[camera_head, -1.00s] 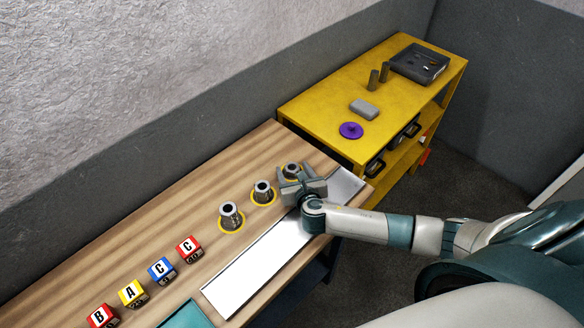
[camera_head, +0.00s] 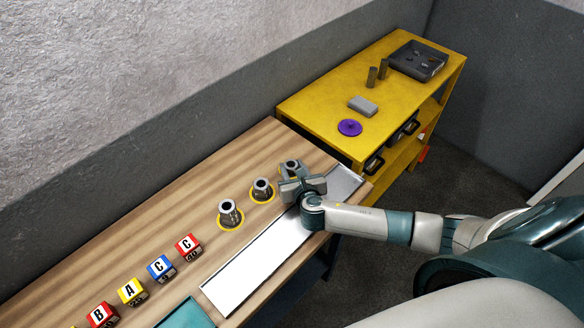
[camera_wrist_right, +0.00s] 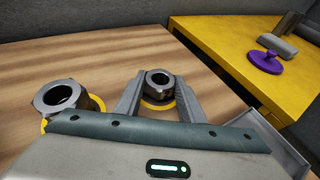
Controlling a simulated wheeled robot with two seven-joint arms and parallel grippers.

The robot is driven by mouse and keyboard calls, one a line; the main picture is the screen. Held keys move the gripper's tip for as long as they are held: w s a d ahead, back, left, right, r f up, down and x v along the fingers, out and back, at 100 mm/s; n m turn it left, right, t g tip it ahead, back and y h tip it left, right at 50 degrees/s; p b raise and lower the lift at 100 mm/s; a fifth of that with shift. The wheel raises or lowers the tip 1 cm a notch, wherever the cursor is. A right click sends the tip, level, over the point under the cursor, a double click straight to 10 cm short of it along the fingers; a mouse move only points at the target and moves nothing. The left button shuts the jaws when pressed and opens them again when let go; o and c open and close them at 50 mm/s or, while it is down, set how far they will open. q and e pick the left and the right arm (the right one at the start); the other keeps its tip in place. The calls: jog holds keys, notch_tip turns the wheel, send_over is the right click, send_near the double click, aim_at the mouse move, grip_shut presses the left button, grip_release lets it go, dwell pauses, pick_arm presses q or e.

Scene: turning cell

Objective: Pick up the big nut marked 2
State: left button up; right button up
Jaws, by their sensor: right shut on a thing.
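Three grey metal nuts stand in a row on the wooden bench (camera_head: 190,210): a near one (camera_head: 230,213), a middle one (camera_head: 262,190) and a far one (camera_head: 291,167). My right gripper (camera_head: 291,175) is at the far nut. In the right wrist view, its two fingers (camera_wrist_right: 160,90) are shut on the sides of this nut (camera_wrist_right: 158,77), with its hole facing up. A yellow ring (camera_wrist_right: 158,104) shows beneath it; I cannot tell whether the nut is off the bench. The middle nut (camera_wrist_right: 65,94) stands left of the fingers. No number is readable. My left gripper is out of view.
A pale metal strip (camera_head: 258,262) runs along the bench's front edge. Several lettered blocks (camera_head: 161,269) stand at the near left, beside a teal tray (camera_head: 187,315). A yellow shelf (camera_head: 320,110) beyond the bench holds a purple disc (camera_head: 350,128) and a dark tray (camera_head: 418,60).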

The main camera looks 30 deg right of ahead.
aim_at(293, 168)
jog(key=shift+w+r, duration=0.1)
jog(key=shift+r, duration=0.45)
notch_tip(293, 168, up, 3)
jog(key=shift+d+b, duration=0.15)
jog(key=shift+b, duration=0.7)
jog(key=s+d+r+b, duration=0.4)
jog(key=s+d+r, duration=0.3)
jog(key=d, duration=0.2)
